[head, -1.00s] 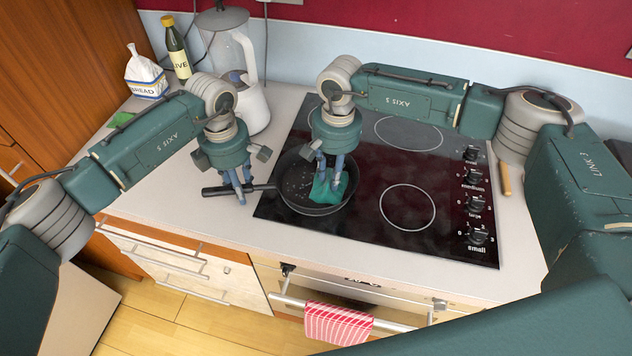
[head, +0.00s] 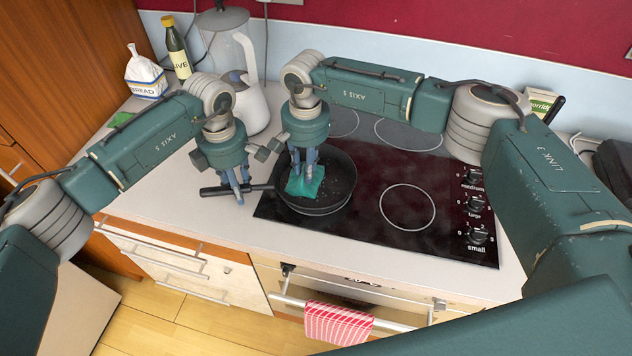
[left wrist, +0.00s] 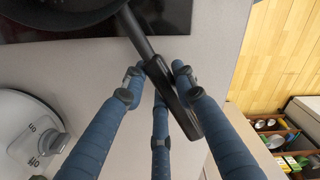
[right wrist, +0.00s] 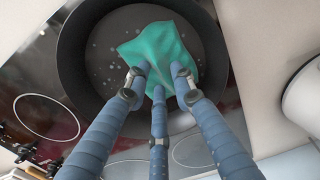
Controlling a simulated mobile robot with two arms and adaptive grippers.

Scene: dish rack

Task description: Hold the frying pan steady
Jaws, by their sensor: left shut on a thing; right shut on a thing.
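The black frying pan (head: 335,195) sits on the left front of the hob, with its handle pointing left over the counter. In the right wrist view the pan (right wrist: 75,60) shows light specks on its inner base. My left gripper (head: 236,195) is shut on the pan's handle (head: 208,191); the handle also shows between its fingers in the left wrist view (left wrist: 183,112). My right gripper (head: 304,172) is shut on a green cloth (head: 306,187) inside the pan. The cloth (right wrist: 165,45) lies against the pan's base, partly hidden by the fingers.
The black glass hob (head: 370,232) has knobs (head: 477,233) along its right side. A white kettle (head: 253,105), a bottle (head: 176,48) and a bread bag (head: 144,75) stand at the back left. A red striped towel (head: 338,323) hangs on the oven rail.

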